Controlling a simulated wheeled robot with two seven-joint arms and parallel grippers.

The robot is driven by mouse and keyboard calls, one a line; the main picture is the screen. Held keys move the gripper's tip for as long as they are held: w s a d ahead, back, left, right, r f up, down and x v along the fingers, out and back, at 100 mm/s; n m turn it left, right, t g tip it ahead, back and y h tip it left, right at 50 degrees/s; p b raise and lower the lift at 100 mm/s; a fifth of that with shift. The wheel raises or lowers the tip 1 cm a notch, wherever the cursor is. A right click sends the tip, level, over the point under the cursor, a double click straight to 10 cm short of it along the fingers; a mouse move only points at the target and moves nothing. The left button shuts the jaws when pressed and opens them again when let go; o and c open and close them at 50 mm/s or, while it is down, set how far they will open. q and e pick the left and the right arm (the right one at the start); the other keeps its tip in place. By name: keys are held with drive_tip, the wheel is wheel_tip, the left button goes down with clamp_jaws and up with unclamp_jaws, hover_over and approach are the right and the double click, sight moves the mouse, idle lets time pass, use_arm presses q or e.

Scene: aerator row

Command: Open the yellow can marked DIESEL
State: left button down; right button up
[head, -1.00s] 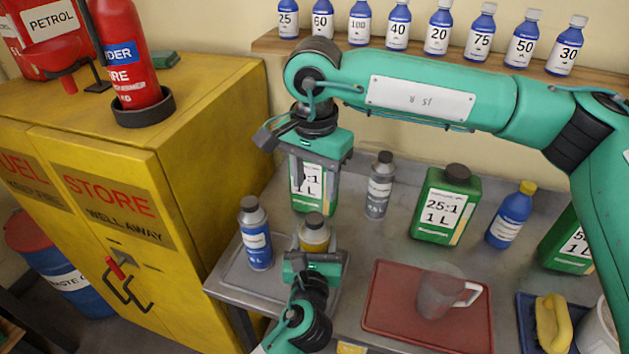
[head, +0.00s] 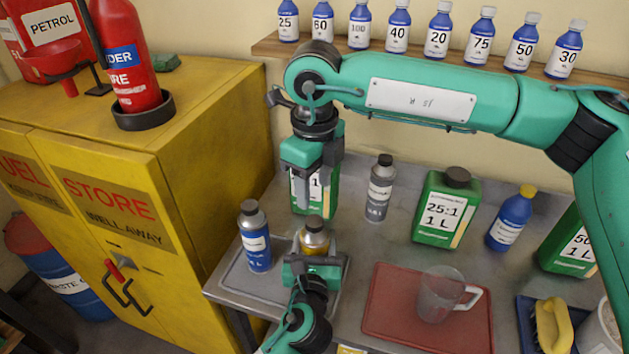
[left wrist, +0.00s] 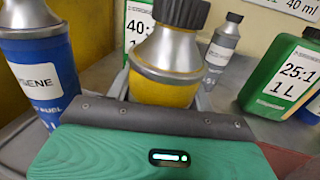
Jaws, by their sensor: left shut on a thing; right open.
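The yellow can (head: 313,241) with a silver shoulder and dark cap (head: 314,222) stands upright at the tray's right part. It also shows in the left wrist view (left wrist: 163,90); its marking is hidden. My left gripper (head: 313,257) is shut on the can's body from the front. The cap is still on the can. My right gripper (head: 303,205) is open and empty, pointing down, with fingertips just above the cap in the picture, in front of a green jug. I cannot tell how far the fingertips are from the cap.
A blue can (head: 255,238) stands left of the yellow can on the metal tray (head: 236,283). The green jug (head: 327,191) and a grey can (head: 379,190) stand behind. A clear jug (head: 437,295) sits on a red mat (head: 384,325) to the right.

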sight(314, 220)
drive_tip(key=m, duration=0.4)
drive_tip(key=shift+m, duration=0.4)
drive_tip(key=m, duration=1.4)
drive_tip(key=shift+f+m, duration=0.3)
drive_tip(key=shift+f, duration=0.05)
wheel_tip(314, 220, down, 7)
drive_tip(key=shift+f, duration=0.2)
